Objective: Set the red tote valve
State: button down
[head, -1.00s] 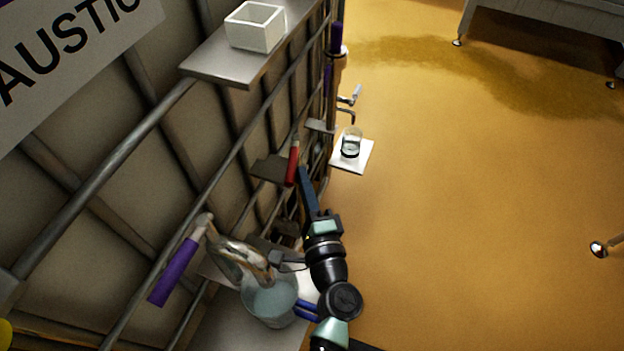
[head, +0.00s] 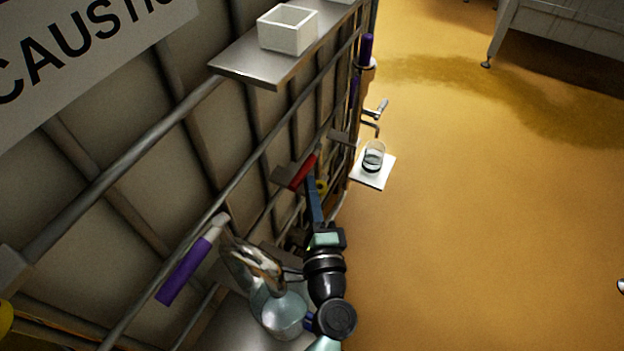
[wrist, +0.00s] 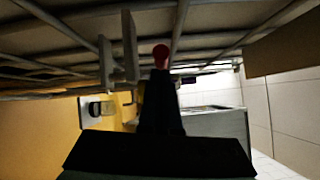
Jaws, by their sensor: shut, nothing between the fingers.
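The red valve handle (head: 303,171) is on the caged tote's side, slanting with its upper end to the right in the head view. In the wrist view its rounded red end (wrist: 161,55) shows straight ahead, just beyond the fingertips. My gripper (head: 311,182) is shut and empty, its tip right beside the handle. I cannot tell whether they touch. The dark gripper (wrist: 161,80) fills the lower middle of the wrist view and hides what lies behind it.
A shelf with a white box (head: 288,30) juts out above. A purple handle (head: 184,270), a curved metal spout and a bucket (head: 284,313) are close to my arm. A glass (head: 373,155) stands on a white plate.

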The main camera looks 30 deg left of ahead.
jog(key=shift+s+a+r, duration=0.1)
jog(key=shift+s+a, duration=0.2)
jog(key=shift+a, duration=0.2)
notch_tip(320, 180, up, 10)
jog(key=p, duration=0.5)
jog(key=shift+w+d+p, duration=0.25)
jog(key=shift+d+p, duration=0.05)
jog(key=shift+d, duration=0.15)
jog(key=shift+w, duration=0.1)
